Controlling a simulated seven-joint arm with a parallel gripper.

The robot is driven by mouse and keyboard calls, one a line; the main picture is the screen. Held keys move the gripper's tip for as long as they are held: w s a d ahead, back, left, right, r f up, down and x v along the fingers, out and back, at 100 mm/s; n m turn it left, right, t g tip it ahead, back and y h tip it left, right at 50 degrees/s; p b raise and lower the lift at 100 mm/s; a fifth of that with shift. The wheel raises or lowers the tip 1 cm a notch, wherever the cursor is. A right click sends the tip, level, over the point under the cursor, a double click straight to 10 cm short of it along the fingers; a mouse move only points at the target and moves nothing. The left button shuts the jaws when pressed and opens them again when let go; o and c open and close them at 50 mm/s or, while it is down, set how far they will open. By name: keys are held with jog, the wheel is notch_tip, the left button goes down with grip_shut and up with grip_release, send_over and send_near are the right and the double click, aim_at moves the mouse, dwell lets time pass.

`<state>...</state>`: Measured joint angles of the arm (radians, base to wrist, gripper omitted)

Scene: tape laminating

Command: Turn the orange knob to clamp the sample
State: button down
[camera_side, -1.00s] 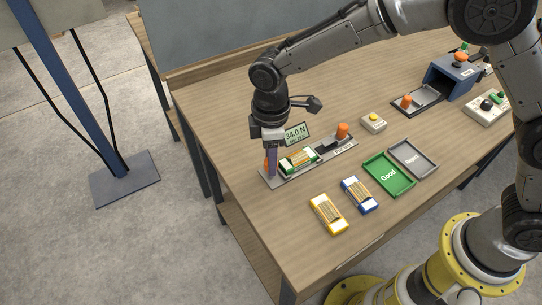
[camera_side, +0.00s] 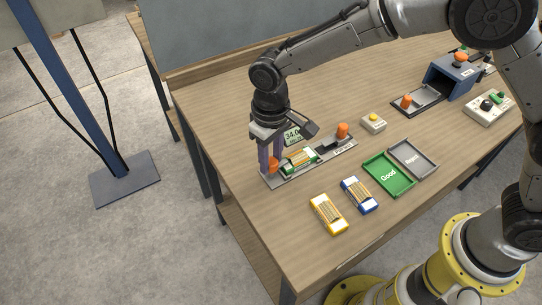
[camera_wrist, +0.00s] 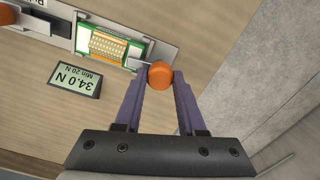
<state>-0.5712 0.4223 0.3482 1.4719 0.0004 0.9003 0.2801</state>
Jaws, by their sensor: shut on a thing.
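The orange knob (camera_wrist: 160,75) sits at the end of the grey test fixture (camera_wrist: 171,48); it also shows in the side view (camera_side: 273,164). My gripper (camera_wrist: 159,80) is shut on this knob, with one purple finger on either side of it. The sample (camera_wrist: 106,45), a green-framed card with a striped middle, lies in the fixture beside the knob. It also shows in the side view (camera_side: 299,160). A second orange knob (camera_side: 343,130) stands at the fixture's far end. A small display (camera_wrist: 75,79) reads 34.0 N and Min 20 N.
Yellow (camera_side: 328,214) and blue (camera_side: 360,195) sample holders lie in front of the fixture. The green Good tray (camera_side: 389,176) and the grey Reject tray (camera_side: 413,159) are to the right. A yellow-button box (camera_side: 373,122) and a blue machine (camera_side: 449,78) stand farther back.

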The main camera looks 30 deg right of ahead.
aim_at(271, 160)
jog(key=shift+w+r+m, duration=0.1)
jog(key=shift+m, duration=0.6)
jog(key=c, duration=0.5)
grip_release()
notch_tip(271, 160, up, 14)
dwell(0.5)
